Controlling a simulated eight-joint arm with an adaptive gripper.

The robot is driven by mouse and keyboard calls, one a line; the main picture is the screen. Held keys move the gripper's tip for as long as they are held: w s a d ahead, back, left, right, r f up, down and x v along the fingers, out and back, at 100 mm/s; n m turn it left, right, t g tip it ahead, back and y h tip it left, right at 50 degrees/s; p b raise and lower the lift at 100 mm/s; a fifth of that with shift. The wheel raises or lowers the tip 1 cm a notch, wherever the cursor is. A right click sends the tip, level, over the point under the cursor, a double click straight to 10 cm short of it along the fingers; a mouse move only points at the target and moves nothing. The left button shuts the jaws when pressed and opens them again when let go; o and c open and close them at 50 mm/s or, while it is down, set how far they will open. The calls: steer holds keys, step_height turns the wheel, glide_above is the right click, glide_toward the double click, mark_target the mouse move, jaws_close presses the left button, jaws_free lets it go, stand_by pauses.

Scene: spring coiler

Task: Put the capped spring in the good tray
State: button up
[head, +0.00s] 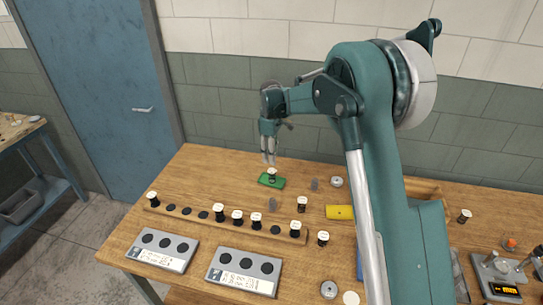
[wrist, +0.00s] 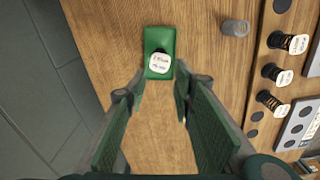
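A spring with a white, lettered cap (head: 272,173) stands on a small green tray (head: 263,181) near the table's back edge. In the wrist view the capped spring (wrist: 159,63) is at the near end of the green tray (wrist: 160,31), just ahead of my fingertips. My gripper (head: 268,160) points down above the green tray. In the wrist view my gripper (wrist: 160,92) is open, with bare wood between its fingers. No label shows which tray is the good one.
A wooden rack (head: 188,214) holds several white-capped springs and has empty dark holes. Two grey lettered plates (head: 160,246) with dark round spots lie in front. A yellow tray (head: 339,212), more capped springs and a grey cylinder (wrist: 235,28) stand to the right of the green tray.

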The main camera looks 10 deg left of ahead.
stand_by(0.4)
steer(key=s+d+r+m+t, duration=0.1)
steer(key=s+d+r+m, duration=0.1)
steer(key=s+d+r, duration=0.6)
steer(key=s+d+r+m+t, duration=0.1)
steer(key=s+d+r+m, duration=0.2)
steer(key=d+r, duration=0.5)
steer(key=s+d+r+m+t, duration=0.1)
steer(key=s+d+r+m, duration=0.1)
steer(key=s+d+r, duration=0.6)
steer(key=s+d+m+t, duration=0.2)
steer(key=s+d+m, duration=0.2)
steer(key=s+d, duration=0.85)
steer(key=s+d+f+m+t, duration=0.1)
steer(key=s+d+f+m, duration=0.1)
steer(key=s, duration=0.5)
steer(key=s+d+f+m+t, duration=0.1)
steer(key=s+d+f+m, duration=0.2)
steer(key=s, duration=0.5)
steer(key=d+f, duration=0.1)
steer(key=d, duration=0.1)
steer(key=shift+s+d, duration=0.15)
steer(key=shift+d, duration=0.25)
